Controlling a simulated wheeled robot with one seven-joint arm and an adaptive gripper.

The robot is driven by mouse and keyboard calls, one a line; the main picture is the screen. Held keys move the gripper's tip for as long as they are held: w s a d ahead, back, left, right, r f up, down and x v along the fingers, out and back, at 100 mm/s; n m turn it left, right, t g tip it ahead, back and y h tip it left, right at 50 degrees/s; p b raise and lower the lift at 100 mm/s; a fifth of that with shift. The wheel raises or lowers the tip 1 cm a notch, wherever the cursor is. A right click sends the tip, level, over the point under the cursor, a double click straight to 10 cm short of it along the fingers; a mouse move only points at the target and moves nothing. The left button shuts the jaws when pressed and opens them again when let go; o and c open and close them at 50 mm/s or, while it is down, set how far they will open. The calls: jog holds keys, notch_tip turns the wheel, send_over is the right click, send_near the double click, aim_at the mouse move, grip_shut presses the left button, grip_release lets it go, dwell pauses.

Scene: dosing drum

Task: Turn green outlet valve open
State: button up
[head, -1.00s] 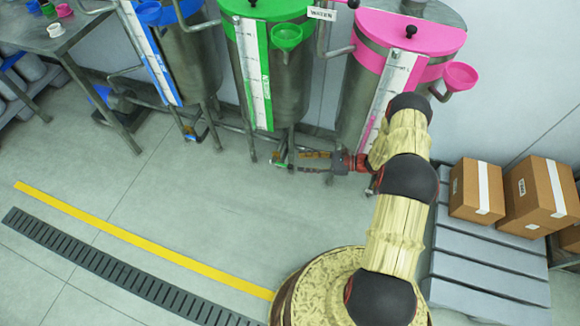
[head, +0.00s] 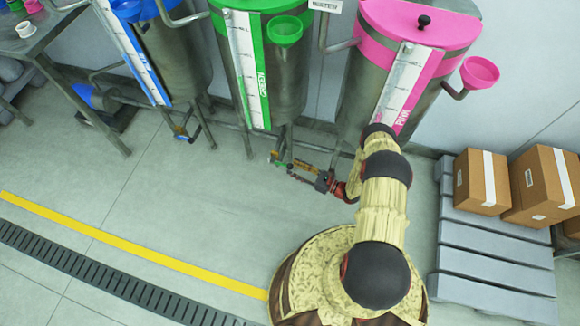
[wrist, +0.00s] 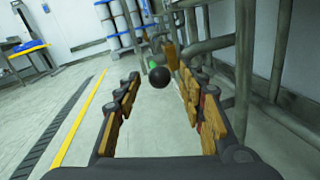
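The green drum (head: 277,75) stands in the middle of the row, with its outlet valve (head: 276,158) low under it. In the wrist view the valve shows as a round black knob (wrist: 159,77) with a bit of green (wrist: 152,64) behind it. My gripper (head: 291,170) is low beside this valve, reaching in from the right. In the wrist view my gripper (wrist: 160,84) is open, its fingers wide apart. The knob appears between the fingertips, at or just beyond them; I cannot tell whether anything touches. Nothing is held.
The blue drum (head: 180,65) stands left and the pink drum (head: 413,35) right. Pipes and drum legs (wrist: 243,70) run close along the right of my gripper. Boxes (head: 482,180) sit on a grey pallet (head: 490,260) at right. The floor (head: 180,215) in front is clear.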

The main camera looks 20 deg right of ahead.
aim_at(282, 165)
jog(key=shift+x, duration=1.4)
jog(key=shift+c, duration=0.8)
grip_shut()
